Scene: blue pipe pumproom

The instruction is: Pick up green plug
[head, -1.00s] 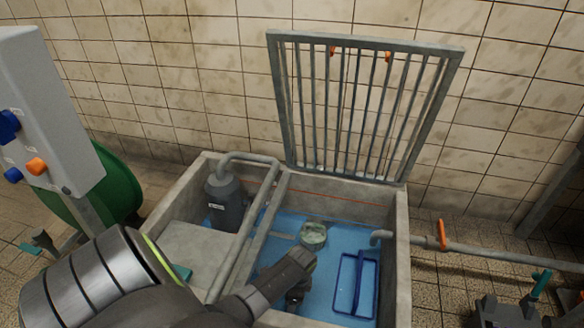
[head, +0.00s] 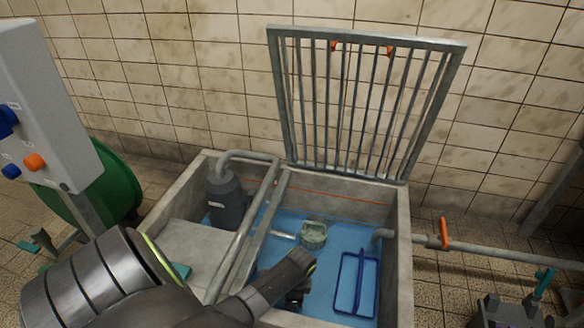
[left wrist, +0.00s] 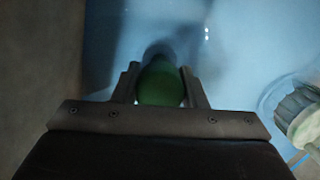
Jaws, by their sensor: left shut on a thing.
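A green rounded plug (left wrist: 160,84) shows in the left wrist view between the two fingers of my left gripper (left wrist: 161,86). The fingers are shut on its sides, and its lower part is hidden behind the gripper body. In the head view my left gripper (head: 297,298) is low inside the concrete pit, over the blue floor, seen from behind. The plug is hidden there by my arm. My right gripper is not seen.
A pale green round object (head: 313,235) sits in the pit (head: 403,260) near my left gripper. A blue frame (head: 357,284) lies right of it. A dark pump (head: 226,203) and pipe stand left. A barred grate (head: 365,105) is raised behind.

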